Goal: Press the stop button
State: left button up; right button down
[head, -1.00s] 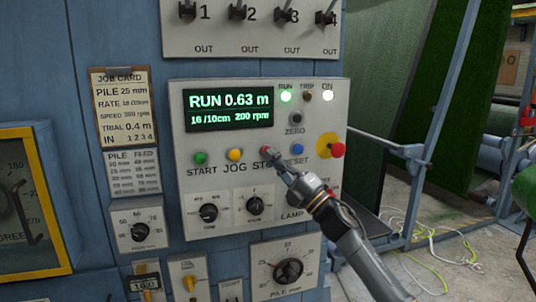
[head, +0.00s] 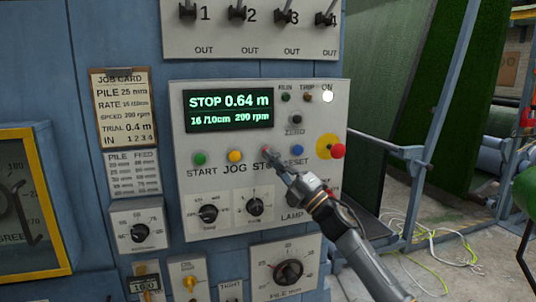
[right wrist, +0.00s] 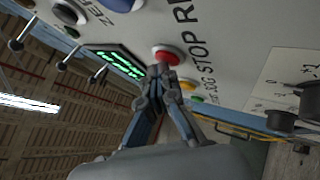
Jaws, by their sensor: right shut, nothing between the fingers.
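The red stop button (head: 266,151) sits in the button row of the grey control panel (head: 260,215), partly hidden by my right gripper (head: 272,156). The button shows more fully in the right wrist view (right wrist: 168,55), just beyond the closed fingertips (right wrist: 158,72). The right gripper is shut and empty, its tips at or very near the button; I cannot tell if they touch. The display (head: 229,108) reads STOP 0.64 m. The RUN lamp (head: 286,97) is dark, and the ON lamp (head: 328,96) is lit. The left gripper is not in view.
Green START (head: 200,158), yellow JOG (head: 235,156) and blue RESET (head: 297,150) buttons sit beside it. A red mushroom button on a yellow plate (head: 324,146) sticks out to the right. Several toggle levers are above, and knobs (head: 255,207) below.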

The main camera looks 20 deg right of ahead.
jog(key=shift+s+d, duration=0.1)
jog(key=shift+s, duration=0.65)
jog(key=shift+f, duration=0.1)
jog(key=s+p, duration=0.1)
jog(key=s, duration=0.4)
jog(key=shift+w+f, duration=0.1)
dwell(0.4)
